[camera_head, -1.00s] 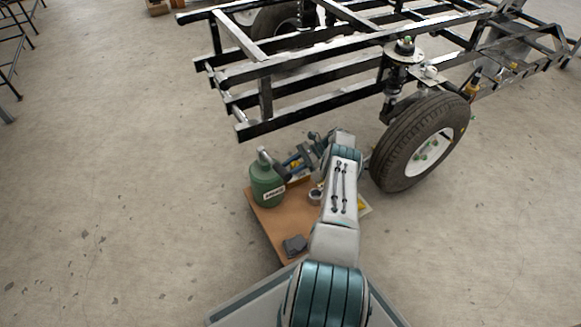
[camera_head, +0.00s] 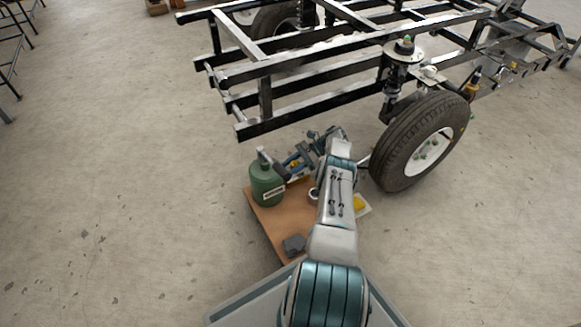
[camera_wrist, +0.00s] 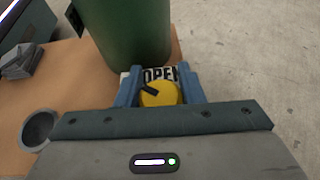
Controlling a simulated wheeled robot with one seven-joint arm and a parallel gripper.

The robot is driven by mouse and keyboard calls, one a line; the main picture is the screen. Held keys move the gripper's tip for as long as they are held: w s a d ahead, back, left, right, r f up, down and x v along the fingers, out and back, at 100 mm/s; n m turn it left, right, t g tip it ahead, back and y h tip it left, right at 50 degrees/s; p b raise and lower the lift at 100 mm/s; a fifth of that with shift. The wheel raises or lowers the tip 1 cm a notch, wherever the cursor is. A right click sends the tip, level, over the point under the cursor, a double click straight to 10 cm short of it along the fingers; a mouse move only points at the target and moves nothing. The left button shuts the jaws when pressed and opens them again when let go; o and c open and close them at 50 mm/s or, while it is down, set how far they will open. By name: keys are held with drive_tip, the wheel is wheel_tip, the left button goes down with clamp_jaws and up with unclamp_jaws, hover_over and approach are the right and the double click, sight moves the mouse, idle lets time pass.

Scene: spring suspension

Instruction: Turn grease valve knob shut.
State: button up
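The yellow valve knob (camera_wrist: 158,94) shows in the wrist view with a dark pointer mark towards its upper left. A white label (camera_wrist: 160,74) reading "OPEN" is partly visible just behind it. My gripper (camera_wrist: 160,80) has one blue finger on each side of the knob. The fingers are very near its sides; I cannot tell whether they press on it. The bottle (camera_wrist: 125,32) stands just beyond the fingers in the wrist view.
The brown board (camera_head: 284,225) bears the bottle, a dark grey block (camera_head: 294,244) and a round grey cup (camera_wrist: 38,128). A wheel (camera_head: 418,143) stands right of my arm, and the black frame (camera_head: 262,98) lies beyond. Open floor is on the left.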

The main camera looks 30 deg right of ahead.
sight(292, 165)
drive_tip(key=o, duration=0.4)
drive_tip(key=shift+r+p, duration=0.45)
drive_tip(key=shift+r, duration=0.1)
wheel_tip(292, 165, up, 4)
drive_tip(key=p, duration=0.3)
drive_tip(key=shift+s+d, duration=0.15)
drive_tip(key=s+d+r+p, duration=0.1)
drive_tip(key=s+d+r, duration=0.1)
drive_tip(key=s, duration=0.1)
drive_tip(key=s+d+r+p, duration=0.2)
drive_tip(key=s, duration=0.1)
drive_tip(key=s+d+r+p, duration=0.1)
drive_tip(key=s+d+r, duration=0.1)
drive_tip(key=s, duration=0.1)
drive_tip(key=shift+s+d+p, duration=0.2)
drive_tip(key=shift+p, duration=0.1)
